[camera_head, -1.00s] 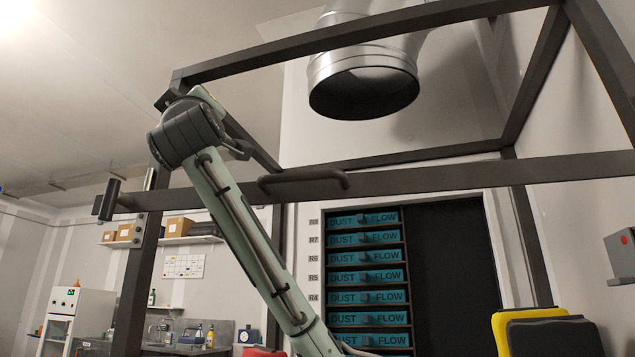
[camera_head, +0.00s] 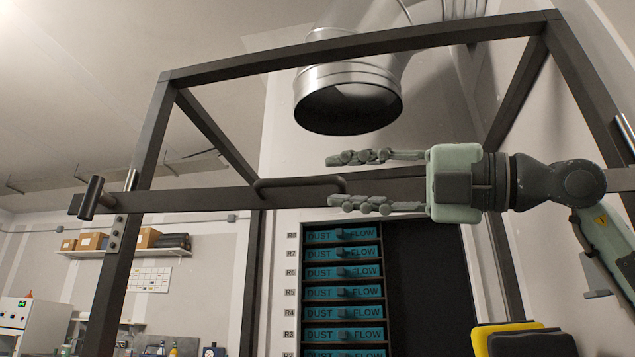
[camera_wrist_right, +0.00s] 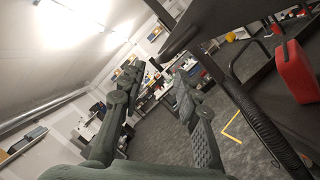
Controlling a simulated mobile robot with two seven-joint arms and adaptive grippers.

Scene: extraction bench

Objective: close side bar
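The side bar (camera_head: 215,199) is a long dark beam running across the frame in the head view. A dark loop handle (camera_head: 300,183) sits on it. A dark cylinder (camera_head: 91,197) is at its left end, by the left post. My right gripper (camera_head: 332,180) comes in from the right with its fingers pointing left. It is open and empty, one finger above and one below the level of the handle's right end. Whether it touches the handle I cannot tell. In the right wrist view its fingers (camera_wrist_right: 158,88) are spread apart. My left gripper is not in view.
Dark posts (camera_head: 135,200) and upper beams form the frame. A metal duct (camera_head: 348,90) hangs above. Blue drawers (camera_head: 343,273) stand behind the bar. A yellow-edged dark panel (camera_head: 520,340) is low right. A red box (camera_wrist_right: 293,72) shows in the right wrist view.

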